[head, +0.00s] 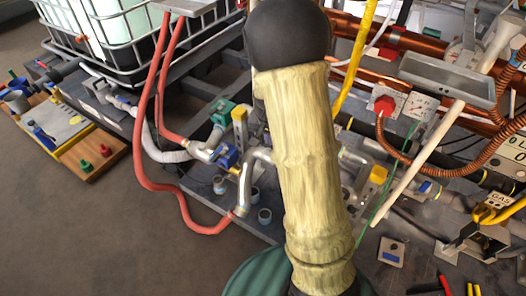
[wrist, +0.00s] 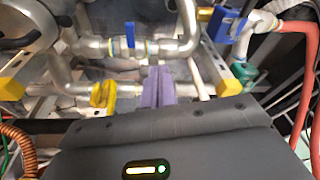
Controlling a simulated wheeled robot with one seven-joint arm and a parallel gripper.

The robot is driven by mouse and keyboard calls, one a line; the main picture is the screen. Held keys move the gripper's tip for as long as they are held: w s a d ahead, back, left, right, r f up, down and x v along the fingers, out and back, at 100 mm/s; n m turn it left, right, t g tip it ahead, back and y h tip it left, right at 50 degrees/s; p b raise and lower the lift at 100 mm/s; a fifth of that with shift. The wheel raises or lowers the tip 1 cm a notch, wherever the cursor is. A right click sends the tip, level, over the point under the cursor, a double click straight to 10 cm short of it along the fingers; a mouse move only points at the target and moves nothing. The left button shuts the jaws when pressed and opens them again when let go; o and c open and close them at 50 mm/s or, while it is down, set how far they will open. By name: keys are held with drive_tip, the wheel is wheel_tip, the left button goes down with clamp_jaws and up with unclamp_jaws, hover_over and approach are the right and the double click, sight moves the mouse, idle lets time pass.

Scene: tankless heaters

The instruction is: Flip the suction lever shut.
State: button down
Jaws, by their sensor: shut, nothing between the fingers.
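In the wrist view my gripper (wrist: 157,88) shows as two purple fingers pressed together with nothing between them. It points at silver pipework. A yellow lever handle (wrist: 103,94) sits on a pipe just left of the fingertips. A blue lever handle (wrist: 222,24) stands upper right of them, apart from them. A small blue piece (wrist: 130,36) is on the upper cross pipe. No label shows which lever is the suction one. In the head view a blue valve handle (head: 228,157) shows left of my arm, which hides my gripper.
Silver pipes (wrist: 85,47) and yellow-capped rails (wrist: 243,72) surround the fingers. A red hose (wrist: 308,85) runs at right, with a teal fitting (wrist: 243,74) beside the rail. In the head view a caged white tank (head: 115,35) stands upper left; open floor (head: 70,220) lies lower left.

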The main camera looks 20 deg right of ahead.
drive_tip(key=s+a+r+n+p, duration=0.1)
drive_tip(key=s+a+r+n, duration=0.1)
drive_tip(key=s, duration=0.4)
drive_tip(key=s+a+r+n+y+p, duration=0.1)
drive_tip(key=s+a+r+n, duration=0.2)
drive_tip(key=s+a+r, duration=0.1)
drive_tip(key=shift+s+r+p, duration=0.3)
drive_tip(key=shift+s+r, duration=0.6)
drive_tip(key=shift+r, duration=0.1)
drive_tip(key=shift+a, duration=0.1)
drive_tip(key=s+a+r+n+p, duration=0.2)
drive_tip(key=s+r+p, duration=0.1)
drive_tip(key=s+r, duration=0.15)
drive_tip(key=w+p+v, duration=0.2)
drive_tip(key=p+v, duration=0.9)
drive_tip(key=p, duration=0.1)
drive_tip(key=w+r+p+v, duration=0.1)
drive_tip(key=w+p+v, duration=0.2)
drive_tip(key=p+v, duration=0.9)
drive_tip(key=w+p+v, duration=0.2)
drive_tip(key=p+v, duration=0.9)
drive_tip(key=p, duration=0.1)
drive_tip(key=shift+w+d+r, duration=0.25)
drive_tip(key=shift+d+r, duration=0.25)
drive_tip(key=shift+r, duration=0.2)
drive_tip(key=shift+d, duration=0.1)
